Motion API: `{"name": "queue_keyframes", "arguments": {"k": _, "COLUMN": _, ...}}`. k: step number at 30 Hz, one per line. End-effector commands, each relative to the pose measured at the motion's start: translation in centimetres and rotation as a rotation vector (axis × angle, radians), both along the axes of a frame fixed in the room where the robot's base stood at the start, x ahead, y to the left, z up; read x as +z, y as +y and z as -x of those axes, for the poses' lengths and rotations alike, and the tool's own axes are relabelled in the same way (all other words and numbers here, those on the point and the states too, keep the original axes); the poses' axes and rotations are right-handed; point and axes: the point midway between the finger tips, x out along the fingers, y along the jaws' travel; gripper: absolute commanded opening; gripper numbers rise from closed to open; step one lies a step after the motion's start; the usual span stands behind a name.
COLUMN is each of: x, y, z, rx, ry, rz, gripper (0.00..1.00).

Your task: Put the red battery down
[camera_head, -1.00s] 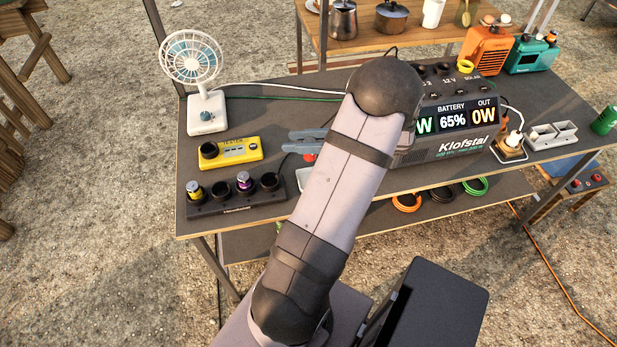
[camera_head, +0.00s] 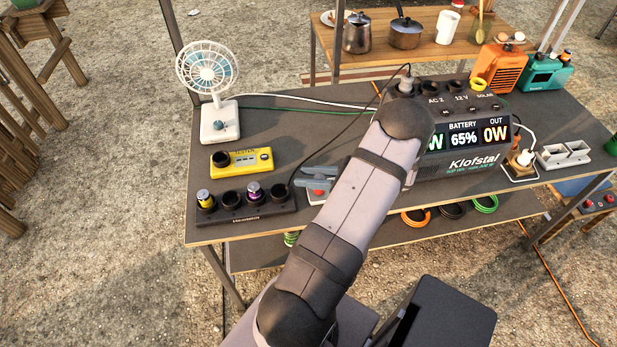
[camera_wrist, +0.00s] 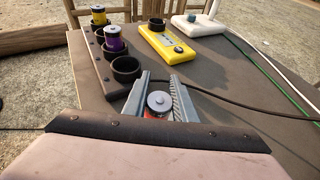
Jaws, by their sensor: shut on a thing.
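My gripper (camera_wrist: 158,98) is shut on the red battery (camera_wrist: 153,114), whose grey metal cap shows between the jaws in the wrist view. Most of its red body is hidden. I cannot tell whether the battery touches anything below. The rack holds a yellow battery (camera_head: 205,199) and a purple battery (camera_head: 254,190). Its second cup and right-end cup (camera_head: 279,193) look empty.
A yellow tester (camera_head: 243,161) with a black cup lies behind the rack, and a white fan (camera_head: 219,122) behind that. A dark cable (camera_head: 352,122) runs from the power station (camera_head: 466,145) to the rack area. The table's front edge is close by.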

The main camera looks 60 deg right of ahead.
Motion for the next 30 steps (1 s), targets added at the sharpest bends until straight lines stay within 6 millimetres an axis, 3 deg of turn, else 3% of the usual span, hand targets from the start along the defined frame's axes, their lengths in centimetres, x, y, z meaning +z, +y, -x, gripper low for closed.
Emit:
{"name": "queue_keyframes", "arguments": {"k": 15, "x": -1.08, "y": 0.0, "z": 0.0, "rx": 0.0, "ry": 0.0, "rz": 0.001, "gripper": 0.0}}
{"name": "queue_keyframes", "arguments": {"k": 16, "x": -1.04, "y": 0.01, "z": 0.01, "rx": 0.0, "ry": 0.0, "rz": 0.0, "gripper": 0.3}}
{"name": "queue_keyframes", "arguments": {"k": 18, "x": -0.98, "y": 0.01, "z": 0.01, "rx": 0.0, "ry": 0.001, "rz": 0.0, "gripper": 0.43}}
{"name": "queue_keyframes", "arguments": {"k": 30, "x": -0.51, "y": 0.0, "z": 0.0, "rx": 0.0, "ry": 0.001, "rz": 0.001, "gripper": 0.43}}
